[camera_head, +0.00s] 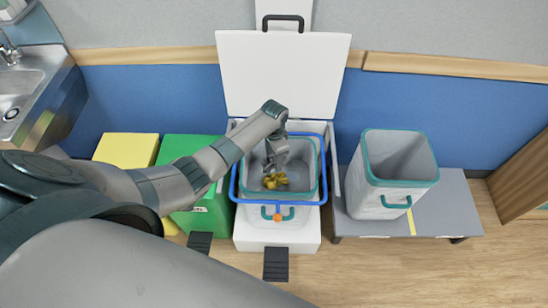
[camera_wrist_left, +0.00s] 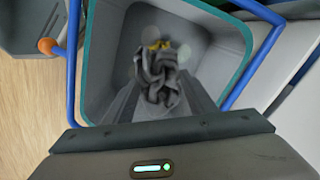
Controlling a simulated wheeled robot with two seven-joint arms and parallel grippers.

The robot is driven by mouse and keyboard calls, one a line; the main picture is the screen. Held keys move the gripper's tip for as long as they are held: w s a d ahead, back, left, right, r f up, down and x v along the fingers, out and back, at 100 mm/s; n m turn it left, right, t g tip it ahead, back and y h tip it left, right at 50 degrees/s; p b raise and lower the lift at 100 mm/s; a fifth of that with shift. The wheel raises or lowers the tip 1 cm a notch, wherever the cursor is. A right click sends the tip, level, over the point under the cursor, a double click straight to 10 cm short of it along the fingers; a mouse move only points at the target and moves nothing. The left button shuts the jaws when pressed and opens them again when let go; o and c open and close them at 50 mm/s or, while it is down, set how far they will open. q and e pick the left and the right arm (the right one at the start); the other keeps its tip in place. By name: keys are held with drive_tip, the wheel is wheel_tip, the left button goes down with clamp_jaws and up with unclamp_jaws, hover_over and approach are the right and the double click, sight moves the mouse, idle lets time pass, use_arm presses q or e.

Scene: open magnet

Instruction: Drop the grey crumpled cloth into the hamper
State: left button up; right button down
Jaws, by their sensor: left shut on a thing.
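My left gripper (camera_head: 276,160) hangs over the mouth of a grey bin (camera_head: 314,178) with a teal rim, set inside a blue frame. In the left wrist view the gripper is shut on the grey crumpled cloth (camera_wrist_left: 158,78), a bunched roll between the fingers, above the bin's inside (camera_wrist_left: 112,60). A yellow crumpled thing (camera_head: 275,181) shows below the gripper, inside the bin; part of it shows behind the cloth in the left wrist view (camera_wrist_left: 160,45). In the head view I cannot clearly separate the cloth from the gripper. My right gripper is not in view.
A white lid (camera_head: 284,75) stands raised behind the bin. A second grey, teal-rimmed bin (camera_head: 385,180) stands on a grey bench (camera_head: 448,200) at the right. Green (camera_head: 205,212) and yellow (camera_head: 127,149) boxes stand at the left. A sink (camera_head: 18,83) is far left.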

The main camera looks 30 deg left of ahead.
use_arm(q)
drive_tip(key=shift+f, duration=0.1)
drive_tip(key=o, duration=1.1)
wheel_tip(320, 180, up, 17)
drive_tip(key=b, duration=0.1)
drive_tip(key=shift+r+b, duration=0.2)
drive_tip(key=shift+b, duration=0.2)
idle(0.6)
